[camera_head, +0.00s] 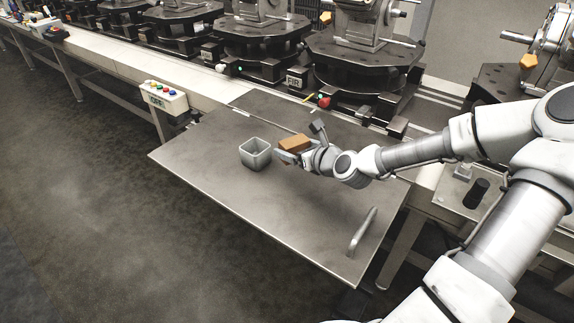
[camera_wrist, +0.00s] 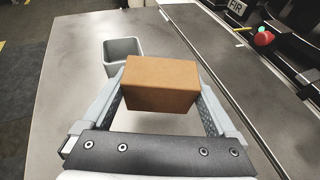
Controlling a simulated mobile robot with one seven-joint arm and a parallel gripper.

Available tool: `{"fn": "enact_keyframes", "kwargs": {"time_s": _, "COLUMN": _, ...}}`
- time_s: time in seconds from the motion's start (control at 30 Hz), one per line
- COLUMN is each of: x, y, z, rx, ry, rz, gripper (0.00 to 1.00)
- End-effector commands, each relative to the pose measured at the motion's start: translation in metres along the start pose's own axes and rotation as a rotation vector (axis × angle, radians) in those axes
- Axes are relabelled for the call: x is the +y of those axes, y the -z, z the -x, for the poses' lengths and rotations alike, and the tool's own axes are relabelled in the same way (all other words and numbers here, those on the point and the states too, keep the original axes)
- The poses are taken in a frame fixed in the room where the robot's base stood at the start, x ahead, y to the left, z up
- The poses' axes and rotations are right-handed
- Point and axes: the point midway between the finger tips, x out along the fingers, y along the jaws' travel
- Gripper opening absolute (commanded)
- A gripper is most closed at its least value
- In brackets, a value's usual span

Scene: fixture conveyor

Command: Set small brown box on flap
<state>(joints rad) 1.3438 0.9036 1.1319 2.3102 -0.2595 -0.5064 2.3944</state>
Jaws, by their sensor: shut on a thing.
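The small brown box (camera_head: 294,143) is held between the fingers of my gripper (camera_head: 290,152), over the grey metal flap (camera_head: 222,187). In the wrist view the box (camera_wrist: 162,84) sits between both fingers of my gripper (camera_wrist: 163,100), with a finger along each side. The flap (camera_wrist: 72,110) spreads out beneath it. I cannot tell exactly how far the box's underside is from the flap surface.
A grey open bin (camera_head: 255,155) stands on the flap just left of the box; it also shows in the wrist view (camera_wrist: 122,50). A handle (camera_head: 362,232) rises near the flap's front right corner. Machines (camera_head: 265,45) line the back. The flap's front area is clear.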

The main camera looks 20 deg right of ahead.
Motion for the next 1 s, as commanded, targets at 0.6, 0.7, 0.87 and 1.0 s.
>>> {"fn": "enact_keyframes", "kwargs": {"time_s": 0.6, "x": 0.006, "y": 0.039, "z": -0.044, "rx": 0.001, "ry": -0.001, "rz": 0.001, "gripper": 0.36}}
{"fn": "enact_keyframes", "kwargs": {"time_s": 0.7, "x": 0.006, "y": 0.043, "z": -0.046, "rx": 0.000, "ry": 0.000, "rz": 0.001, "gripper": 0.36}}
{"fn": "enact_keyframes", "kwargs": {"time_s": 0.87, "x": 0.006, "y": 0.041, "z": -0.045, "rx": -0.001, "ry": 0.001, "rz": 0.001, "gripper": 0.36}}
{"fn": "enact_keyframes", "kwargs": {"time_s": 1.0, "x": 0.006, "y": 0.044, "z": -0.046, "rx": 0.000, "ry": 0.000, "rz": -0.001, "gripper": 0.36}}
